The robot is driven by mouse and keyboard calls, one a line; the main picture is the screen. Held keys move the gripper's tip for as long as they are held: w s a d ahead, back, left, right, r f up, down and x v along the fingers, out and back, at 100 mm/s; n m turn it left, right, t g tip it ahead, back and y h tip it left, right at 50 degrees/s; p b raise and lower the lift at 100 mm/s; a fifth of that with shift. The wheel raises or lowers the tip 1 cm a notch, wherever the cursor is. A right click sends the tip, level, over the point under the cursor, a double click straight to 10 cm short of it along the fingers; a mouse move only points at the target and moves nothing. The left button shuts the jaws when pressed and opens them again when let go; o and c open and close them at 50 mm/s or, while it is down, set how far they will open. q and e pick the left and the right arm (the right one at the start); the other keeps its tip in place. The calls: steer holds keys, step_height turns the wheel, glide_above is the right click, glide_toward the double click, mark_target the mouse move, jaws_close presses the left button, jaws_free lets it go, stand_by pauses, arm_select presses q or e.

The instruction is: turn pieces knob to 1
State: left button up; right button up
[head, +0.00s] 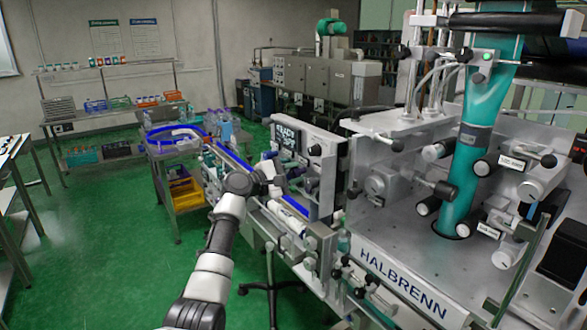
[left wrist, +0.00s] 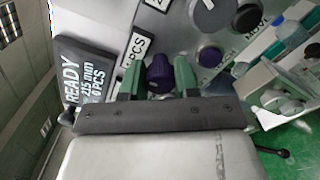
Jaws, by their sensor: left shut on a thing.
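The pieces knob (left wrist: 160,72) is a dark purple knob on the grey machine panel, beside a dark label ending in "PCS" (left wrist: 135,46) in the left wrist view. My left gripper (left wrist: 158,78) has its green fingers on both sides of the knob and is shut on it. The knob's pointer and scale cannot be made out. The display (left wrist: 84,82) next to it reads READY, 215 mm, 0 PCS; it also shows in the head view (head: 286,138). In the head view my left gripper (head: 276,181) is at the panel and hides the knob. My right gripper is not in view.
Another purple knob (left wrist: 210,57) and a larger grey knob (left wrist: 213,14) sit close by on the panel. A conveyor with a blue edge (head: 235,160) runs to a round blue-rimmed table (head: 174,138). The HALBRENN machine body (head: 405,283) fills the right.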

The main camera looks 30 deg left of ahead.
arm_select(q)
steer(key=shift+a+r+n, duration=0.1)
steer(key=shift+n, duration=0.2)
steer(key=o, duration=0.9)
steer(key=shift+s+f, duration=0.2)
steer(key=b+v, duration=0.4)
steer(key=v, duration=0.6)
steer(key=shift+s+a+b, duration=0.2)
steer(key=shift+b, duration=0.15)
